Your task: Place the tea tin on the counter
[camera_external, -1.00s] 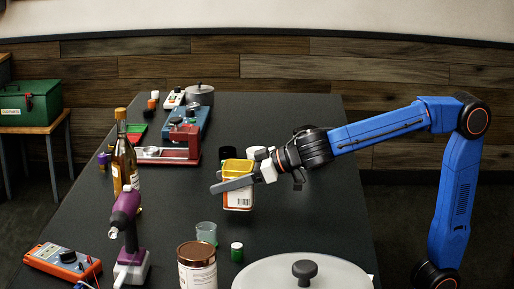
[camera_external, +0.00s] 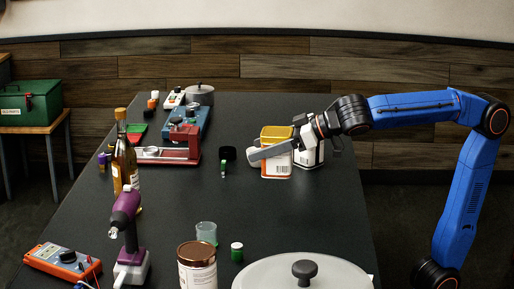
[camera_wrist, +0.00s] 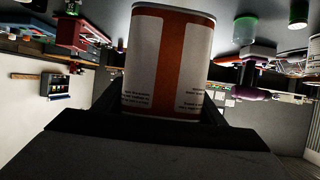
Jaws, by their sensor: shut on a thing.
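The tea tin (camera_external: 277,168), orange and white with a yellow lid, is upright above or on the dark counter (camera_external: 300,215), right of its middle in the external view. I cannot tell whether its base touches the counter. My gripper (camera_external: 272,150) is shut around the tin's upper part, with one grey finger across its front. In the wrist view the tin (camera_wrist: 170,60) stands between the dark fingers, its orange stripe and white label facing the camera. The far finger is hidden in the external view.
A large grey lid (camera_external: 300,275) and a copper-lidded jar (camera_external: 197,265) are in front. The middle counter is clear.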

